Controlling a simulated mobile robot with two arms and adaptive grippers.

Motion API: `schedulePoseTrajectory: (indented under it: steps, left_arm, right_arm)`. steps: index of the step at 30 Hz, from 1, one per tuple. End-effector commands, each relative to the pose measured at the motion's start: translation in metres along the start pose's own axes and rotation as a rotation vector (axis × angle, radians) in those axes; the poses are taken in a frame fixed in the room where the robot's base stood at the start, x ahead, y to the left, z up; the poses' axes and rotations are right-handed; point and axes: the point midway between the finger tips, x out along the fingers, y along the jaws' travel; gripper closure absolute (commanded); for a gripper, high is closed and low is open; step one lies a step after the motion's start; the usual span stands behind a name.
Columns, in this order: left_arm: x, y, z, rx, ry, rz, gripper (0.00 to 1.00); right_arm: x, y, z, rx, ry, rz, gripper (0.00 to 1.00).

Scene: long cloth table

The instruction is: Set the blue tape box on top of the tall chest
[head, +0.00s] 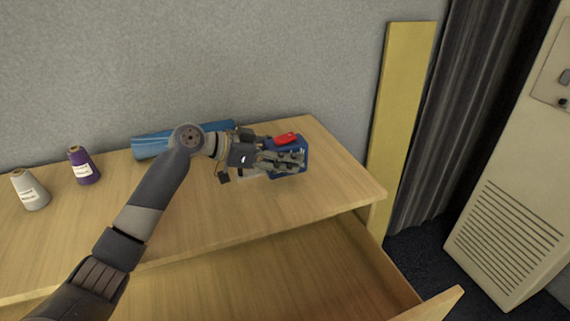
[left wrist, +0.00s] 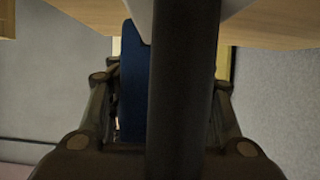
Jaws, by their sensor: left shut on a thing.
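The blue tape box (head: 302,144), with a red part on its upper side, is at the right end of a wooden top with an open drawer below, which looks like the tall chest (head: 320,192). My left gripper (head: 298,160) is shut on the box from the left. In the left wrist view the box shows as a dark blue face (left wrist: 132,85) between the fingers, partly hidden by a dark bar. I cannot tell whether the box touches the wood. My right gripper is not in view.
A blue roll (head: 152,146) lies behind my arm by the grey wall. A purple spool (head: 84,168) and a white spool (head: 32,192) stand at left. The open drawer (head: 300,270) juts out in front. A yellow board (head: 400,100) stands at right. The wood in front of the gripper is bare.

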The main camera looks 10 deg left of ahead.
Motion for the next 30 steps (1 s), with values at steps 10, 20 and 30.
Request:
schedulePoseTrajectory:
  steps: [10,20,30]
  left_arm:
    - [0.013,0.000,0.030,-0.001,0.003,0.000,0.88]
    - [0.015,0.000,0.035,0.000,0.003,0.000,0.88]
    - [0.015,0.000,0.035,-0.001,0.000,0.001,0.34]
  right_arm:
    - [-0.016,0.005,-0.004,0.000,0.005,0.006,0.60]
    - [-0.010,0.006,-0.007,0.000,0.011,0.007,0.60]
    - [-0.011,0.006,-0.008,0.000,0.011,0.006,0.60]
